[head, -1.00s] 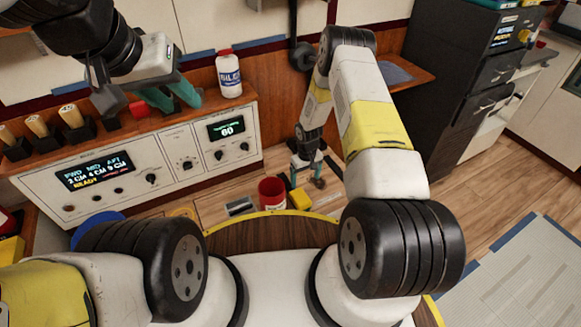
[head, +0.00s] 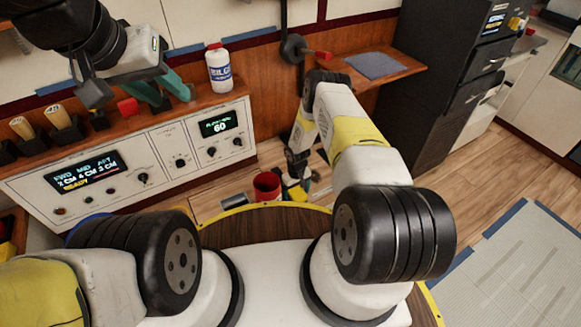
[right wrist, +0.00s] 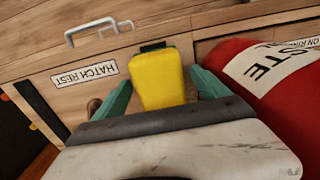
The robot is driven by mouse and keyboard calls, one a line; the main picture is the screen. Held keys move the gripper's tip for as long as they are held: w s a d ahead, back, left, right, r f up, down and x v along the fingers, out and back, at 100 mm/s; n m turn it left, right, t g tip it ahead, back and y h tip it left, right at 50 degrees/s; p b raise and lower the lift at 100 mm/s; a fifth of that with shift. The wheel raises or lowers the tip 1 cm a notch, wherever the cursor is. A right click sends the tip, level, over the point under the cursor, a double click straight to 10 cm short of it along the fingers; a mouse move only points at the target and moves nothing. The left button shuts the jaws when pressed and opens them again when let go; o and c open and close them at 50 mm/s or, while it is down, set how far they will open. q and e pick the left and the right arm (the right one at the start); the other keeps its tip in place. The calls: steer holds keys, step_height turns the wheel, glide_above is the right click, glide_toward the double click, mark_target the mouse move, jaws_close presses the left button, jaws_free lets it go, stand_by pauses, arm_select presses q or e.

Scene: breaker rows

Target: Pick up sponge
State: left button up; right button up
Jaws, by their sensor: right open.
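The yellow sponge (right wrist: 158,78) stands between the fingers of my right gripper (right wrist: 160,84) in the right wrist view. The fingers are open, with a gap visible on the sponge's left side; on its right the finger is close. In the head view the sponge (head: 297,194) shows small beside the red bin, partly hidden by my right gripper (head: 302,181). My left gripper (head: 174,97) is at the upper left, over the console ledge, with its two green fingers apart and nothing seen between them.
A red waste bin (right wrist: 275,85) stands close to the right of my right gripper. Behind the sponge is a wooden box front with a "HATCH REST" label (right wrist: 85,77) and a metal handle (right wrist: 98,28). A white bottle (head: 219,69) stands on the console ledge.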

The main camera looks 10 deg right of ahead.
mark_target(297, 192)
steer(key=c, duration=1.4)
steer(key=shift+c, duration=0.2)
steer(key=shift+r, duration=0.15)
steer(key=shift+r, duration=0.2)
steer(key=r, duration=0.3)
steer(key=shift+s+r, duration=0.1)
steer(key=shift+s, duration=0.2)
steer(key=s+d+r, duration=0.1)
steer(key=s, duration=1.4)
steer(key=shift+s+d, duration=0.2)
steer(key=shift+r, duration=0.1)
